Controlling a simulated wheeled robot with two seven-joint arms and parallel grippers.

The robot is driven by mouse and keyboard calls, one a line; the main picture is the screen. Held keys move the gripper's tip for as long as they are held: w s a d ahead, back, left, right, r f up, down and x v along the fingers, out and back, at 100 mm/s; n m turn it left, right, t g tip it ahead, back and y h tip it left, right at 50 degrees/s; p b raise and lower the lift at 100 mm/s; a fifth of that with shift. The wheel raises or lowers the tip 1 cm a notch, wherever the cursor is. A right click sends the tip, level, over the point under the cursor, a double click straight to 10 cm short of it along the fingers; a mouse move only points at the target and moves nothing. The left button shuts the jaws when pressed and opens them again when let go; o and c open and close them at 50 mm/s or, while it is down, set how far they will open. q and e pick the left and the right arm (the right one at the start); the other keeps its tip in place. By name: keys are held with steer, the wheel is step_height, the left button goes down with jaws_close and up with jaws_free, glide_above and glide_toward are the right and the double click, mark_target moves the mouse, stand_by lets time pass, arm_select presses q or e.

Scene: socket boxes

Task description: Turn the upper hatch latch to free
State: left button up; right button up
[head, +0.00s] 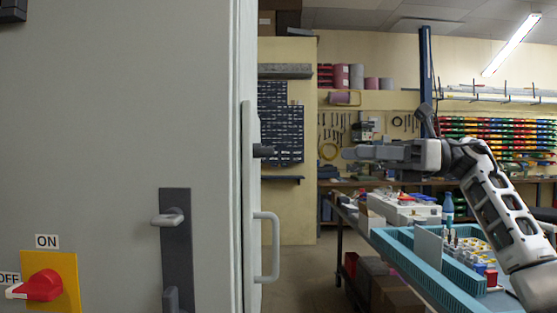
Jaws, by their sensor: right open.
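A large grey cabinet (110,110) fills the left of the head view. A hatch (248,190), seen nearly edge-on, stands along its right side, with a pale bar handle (274,245). A short dark piece (263,151) sticks out to the right above the handle; it looks like the upper hatch latch, but its turn position cannot be told. My right gripper (350,153) is open and empty, pointing left toward that piece at about its height, with a clear gap in the picture between them. My left gripper is out of view.
The cabinet front has a dark plate with a grey lever (172,218) and a red rotary switch (42,286) on a yellow plate marked ON and OFF. A workbench with a blue tray (415,262) stands below my right arm. Shelves and bins line the back wall.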

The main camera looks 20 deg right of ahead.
steer(key=p+x, duration=0.1)
steer(key=x, duration=1.3)
steer(key=shift+s+a+n, duration=0.3)
steer(key=shift+a, duration=0.1)
steer(key=shift+r, duration=0.1)
steer(key=c, duration=1)
